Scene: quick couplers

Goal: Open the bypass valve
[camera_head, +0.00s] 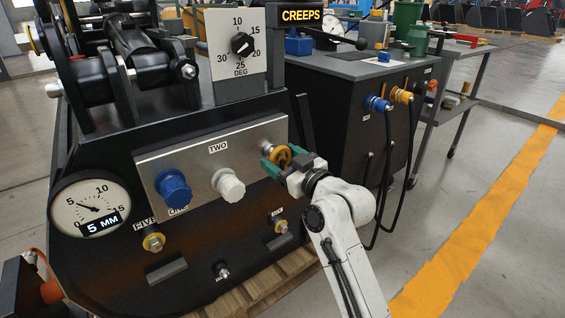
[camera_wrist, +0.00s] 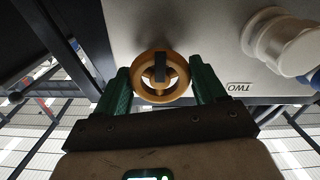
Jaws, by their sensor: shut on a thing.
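A round yellow-orange handwheel (camera_head: 281,156) sits at the right end of the silver panel (camera_head: 200,190). In the wrist view the wheel (camera_wrist: 158,75) shows a dark bar across its hub. My gripper (camera_head: 272,161) has its green fingers on either side of the wheel and is shut on it. In the wrist view my gripper (camera_wrist: 160,92) shows a finger at each side of the rim. No label naming the wheel as the bypass valve is readable.
A blue knob (camera_head: 173,190) and a white knob (camera_head: 228,185), near a "TWO" label, are left of the wheel. A round gauge (camera_head: 91,206) reads about 5 mm. A dark cabinet (camera_head: 340,110) with hoses stands right.

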